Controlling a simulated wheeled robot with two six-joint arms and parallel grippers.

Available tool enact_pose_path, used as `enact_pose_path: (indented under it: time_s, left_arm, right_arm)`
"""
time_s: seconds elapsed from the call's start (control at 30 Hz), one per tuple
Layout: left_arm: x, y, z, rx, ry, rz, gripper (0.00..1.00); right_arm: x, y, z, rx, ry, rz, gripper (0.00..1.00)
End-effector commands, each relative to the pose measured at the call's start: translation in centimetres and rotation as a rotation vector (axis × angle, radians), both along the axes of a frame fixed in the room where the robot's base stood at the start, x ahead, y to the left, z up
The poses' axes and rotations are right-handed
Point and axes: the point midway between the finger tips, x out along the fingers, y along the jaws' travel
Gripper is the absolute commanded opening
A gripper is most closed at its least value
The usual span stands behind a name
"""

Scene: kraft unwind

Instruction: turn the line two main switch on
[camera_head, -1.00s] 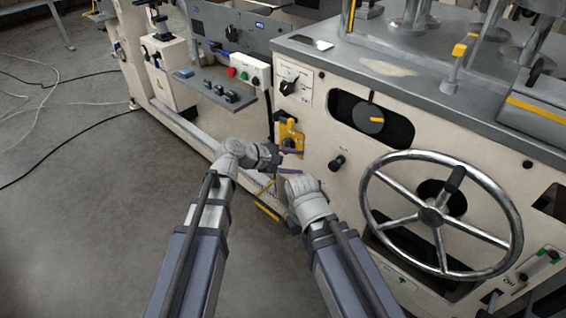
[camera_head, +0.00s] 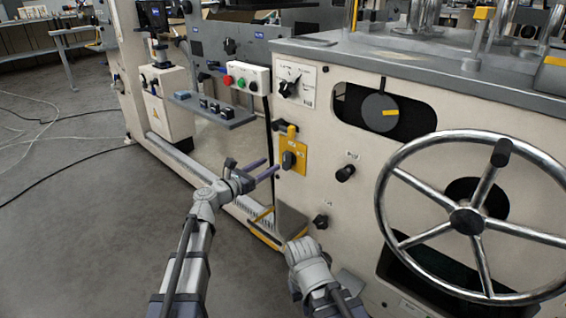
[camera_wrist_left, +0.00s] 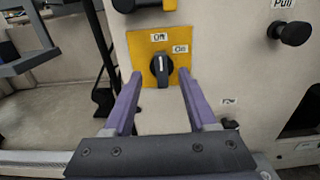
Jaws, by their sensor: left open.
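The main switch is a black rotary knob (camera_head: 288,161) on a yellow plate (camera_head: 301,151) on the cream machine front. In the left wrist view the knob (camera_wrist_left: 161,70) stands with its white mark upright, towards the "Off" label; "On" is up and right of it. I cannot read a line number. My left gripper (camera_head: 265,168) is open and empty, just left of the plate, pointing at it. In the left wrist view its purple fingers (camera_wrist_left: 160,85) lie either side of the knob; contact is not visible. My right wrist shows low, its fingers hidden.
A large handwheel (camera_head: 467,220) stands out at the right. A black knob (camera_head: 345,173) sits right of the switch plate, another rotary switch (camera_head: 288,88) above it. A shelf (camera_head: 215,114) juts out at the upper left. The floor at left is mostly clear, with cables.

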Motion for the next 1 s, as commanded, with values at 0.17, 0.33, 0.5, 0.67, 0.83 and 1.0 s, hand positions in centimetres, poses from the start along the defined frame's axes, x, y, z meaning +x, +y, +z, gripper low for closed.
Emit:
enact_pose_path:
  time_s: [0.17, 0.33, 0.5, 0.67, 0.83, 1.0]
  left_arm:
    - [0.7, -0.6, 0.0, 0.002, -0.001, -0.003, 0.57]
    - [2.2, -1.9, 0.0, 0.003, -0.001, -0.003, 0.57]
    - [4.3, -3.7, 0.0, 0.004, -0.002, -0.003, 0.57]
    - [5.6, -5.0, 0.0, 0.004, -0.002, -0.002, 0.57]
    - [5.8, -5.3, 0.0, 0.004, -0.002, -0.001, 0.57]
    - [5.8, -5.3, 0.0, 0.004, -0.002, -0.001, 0.53]
  right_arm:
    - [0.0, 0.0, 0.1, 0.000, 0.000, 0.000, 0.00]
    - [0.0, 0.0, 0.1, 0.000, 0.000, 0.000, 0.00]
    - [0.0, 0.0, 0.1, 0.000, 0.000, 0.000, 0.00]
    - [0.0, 0.0, 0.0, 0.000, 0.000, 0.000, 0.00]
    - [0.0, 0.0, 0.0, 0.000, 0.000, 0.000, 0.00]
    - [0.0, 0.0, 0.0, 0.000, 0.000, 0.000, 0.00]
